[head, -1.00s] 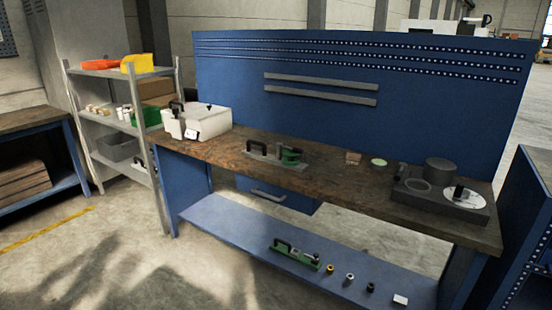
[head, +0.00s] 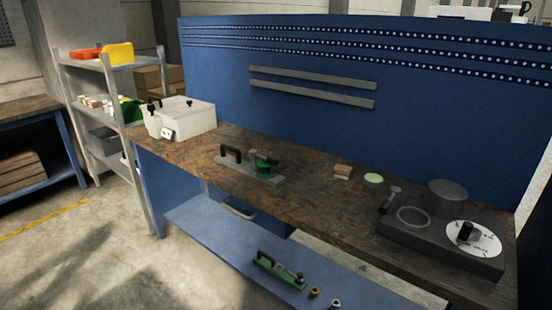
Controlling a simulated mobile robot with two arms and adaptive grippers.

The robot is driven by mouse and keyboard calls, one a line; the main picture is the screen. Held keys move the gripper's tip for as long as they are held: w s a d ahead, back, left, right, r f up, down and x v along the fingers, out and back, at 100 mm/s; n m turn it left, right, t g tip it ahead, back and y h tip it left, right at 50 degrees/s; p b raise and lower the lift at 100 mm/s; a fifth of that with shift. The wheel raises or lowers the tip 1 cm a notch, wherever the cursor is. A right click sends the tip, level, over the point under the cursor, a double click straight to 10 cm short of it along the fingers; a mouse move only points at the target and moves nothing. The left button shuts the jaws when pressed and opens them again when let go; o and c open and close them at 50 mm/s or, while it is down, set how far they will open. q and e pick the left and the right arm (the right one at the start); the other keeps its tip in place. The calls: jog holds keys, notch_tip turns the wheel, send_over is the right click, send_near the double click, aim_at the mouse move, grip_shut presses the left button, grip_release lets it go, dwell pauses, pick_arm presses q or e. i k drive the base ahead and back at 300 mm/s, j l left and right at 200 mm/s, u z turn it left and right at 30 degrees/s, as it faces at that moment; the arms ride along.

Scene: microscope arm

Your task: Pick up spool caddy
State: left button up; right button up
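Two handled carriers are in the head view, and I cannot tell for certain which is the spool caddy. One carrier (head: 250,172) lies on the workbench top, left of the middle. It has a flat grey base, a black handle at its left end and a green round part at its right. The other, a green carrier (head: 278,270), lies on the blue lower shelf and also has a black handle on its left part. Neither of my grippers is in view.
The workbench (head: 310,205) has a blue back panel. A white case (head: 182,120) stands at its left end. A grey device with a dial (head: 440,238) stands at the right. A grey rack (head: 108,100) is at the left. The floor in front is clear.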

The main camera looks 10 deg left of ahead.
aim_at(236, 163)
jog(key=i+j+z, duration=0.15)
jog(key=i+j, duration=0.2)
jog(key=i+j+z, duration=0.15)
jog(key=i+j, duration=0.15)
jog(key=j, duration=0.15)
jog(key=i+j+z, duration=0.15)
jog(key=i+j, duration=0.15)
jog(key=j, duration=0.15)
jog(key=i+j+z, duration=0.1)
jog(key=j, duration=0.5)
jog(key=i+j, duration=0.15)
jog(key=j, duration=0.4)
jog(key=i+j+z, duration=0.15)
jog(key=j, duration=0.45)
jog(key=j+z, duration=0.1)
jog(key=j, duration=0.5)
jog(key=i, duration=0.05)
